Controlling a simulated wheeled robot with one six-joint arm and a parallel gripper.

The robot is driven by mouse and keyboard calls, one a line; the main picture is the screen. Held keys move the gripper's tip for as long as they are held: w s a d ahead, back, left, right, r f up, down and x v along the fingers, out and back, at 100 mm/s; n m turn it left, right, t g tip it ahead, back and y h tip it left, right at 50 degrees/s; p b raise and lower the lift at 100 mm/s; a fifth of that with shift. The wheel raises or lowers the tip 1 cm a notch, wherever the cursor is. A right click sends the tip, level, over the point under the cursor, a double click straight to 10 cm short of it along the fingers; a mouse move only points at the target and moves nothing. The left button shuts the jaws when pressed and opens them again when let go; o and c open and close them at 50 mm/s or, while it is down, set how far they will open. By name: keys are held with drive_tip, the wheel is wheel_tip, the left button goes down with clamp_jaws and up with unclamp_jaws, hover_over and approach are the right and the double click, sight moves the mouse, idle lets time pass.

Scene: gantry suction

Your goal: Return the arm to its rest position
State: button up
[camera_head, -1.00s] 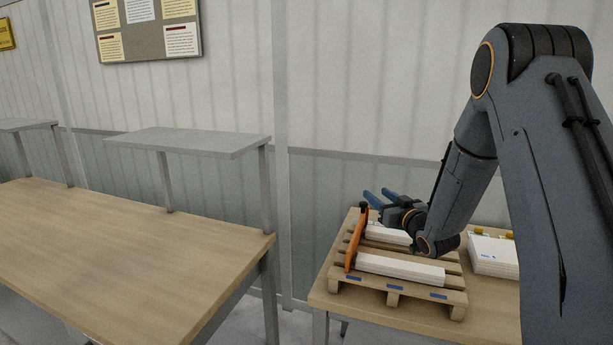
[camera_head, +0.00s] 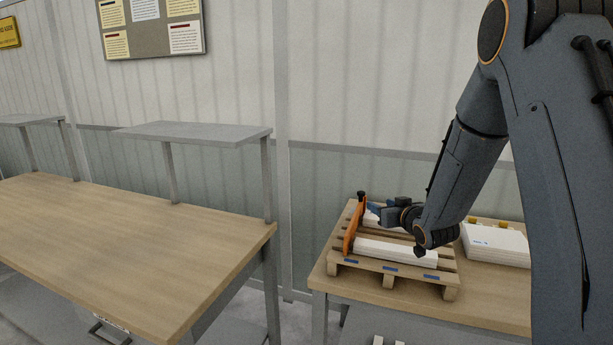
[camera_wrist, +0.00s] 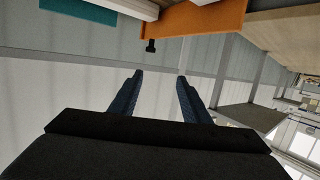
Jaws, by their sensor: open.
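My gripper (camera_head: 376,208) is at the end of my arm, above the wooden pallet on the right table. Its two blue fingers also show in the wrist view (camera_wrist: 159,82), spread apart with nothing between them. In the wrist view the picture is turned over, with the wall beyond the fingers. In the head view the arm reaches in from the right, and its near link hides part of the right table.
The pallet (camera_head: 393,276) bears white bars (camera_head: 395,252) and an upright orange piece (camera_head: 353,226). A white stack (camera_head: 495,245) lies right of it. The left table (camera_head: 130,235) is bare, with a grey shelf (camera_head: 195,132) above. A gap separates the tables.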

drive_tip(key=s+a+f+m+g+h+b, duration=0.1)
drive_tip(key=s+f+g, duration=0.3)
drive_tip(key=s, duration=0.8)
drive_tip(key=s+a+f+g+h+b, duration=0.1)
drive_tip(key=s+f+g+b, duration=0.3)
drive_tip(key=s, duration=0.9)
drive_tip(key=s+a+f+m+g+h+b, duration=0.1)
drive_tip(key=s+f+g+b, duration=0.2)
drive_tip(key=s, duration=0.9)
wheel_tip(320, 180, down, 4)
drive_tip(key=g, duration=0.2)
drive_tip(key=shift+s+a+r+m+g, duration=0.2)
drive_tip(key=shift+s+r+m+g, duration=0.05)
drive_tip(key=shift+s+m+g, duration=0.05)
